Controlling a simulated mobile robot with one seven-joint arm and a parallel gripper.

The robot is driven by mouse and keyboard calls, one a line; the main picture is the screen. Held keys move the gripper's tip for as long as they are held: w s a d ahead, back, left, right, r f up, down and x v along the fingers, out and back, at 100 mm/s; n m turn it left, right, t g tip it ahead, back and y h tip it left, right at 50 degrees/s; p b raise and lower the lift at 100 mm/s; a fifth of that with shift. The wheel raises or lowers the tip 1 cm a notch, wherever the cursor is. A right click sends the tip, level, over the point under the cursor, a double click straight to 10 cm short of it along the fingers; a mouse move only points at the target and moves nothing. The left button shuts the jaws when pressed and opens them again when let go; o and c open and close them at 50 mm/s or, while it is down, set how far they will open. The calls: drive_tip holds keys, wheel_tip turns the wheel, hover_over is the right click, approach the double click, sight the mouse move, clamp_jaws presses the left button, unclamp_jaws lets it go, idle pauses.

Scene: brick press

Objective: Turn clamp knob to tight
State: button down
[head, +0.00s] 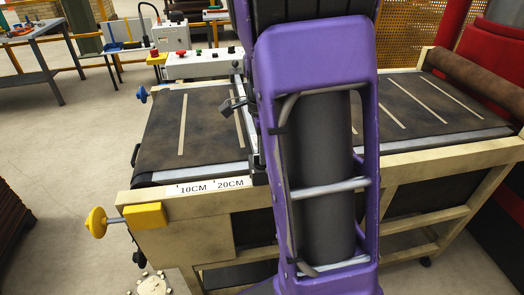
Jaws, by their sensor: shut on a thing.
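A yellow knob (96,222) sits on a metal rod at the front left corner of the belt table, joined to a yellow block (145,215). A blue knob (142,94) sits at the table's far left edge. A small dark fitting (233,104) shows beside the metal rail (241,90) across the belt, just left of my purple arm. I cannot tell which of these is the clamp knob, or whether it is tight. My gripper is not visible; my arm link covers the middle of the view and hides part of the rail and table.
The dark belt (205,125) has pale stripes. A scale marked 10CM and 20CM (210,186) runs along the front edge. A control box (203,62) with buttons stands behind. A grey workbench (38,62) is at far left. The floor at left is mostly clear.

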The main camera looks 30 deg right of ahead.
idle(0.4)
drive_tip(key=c, duration=0.8)
unclamp_jaws()
drive_tip(key=shift+o, duration=0.2)
drive_tip(key=shift+r, duration=0.1)
wheel_tip(320, 180, up, 17)
drive_tip(key=shift+r, duration=0.15)
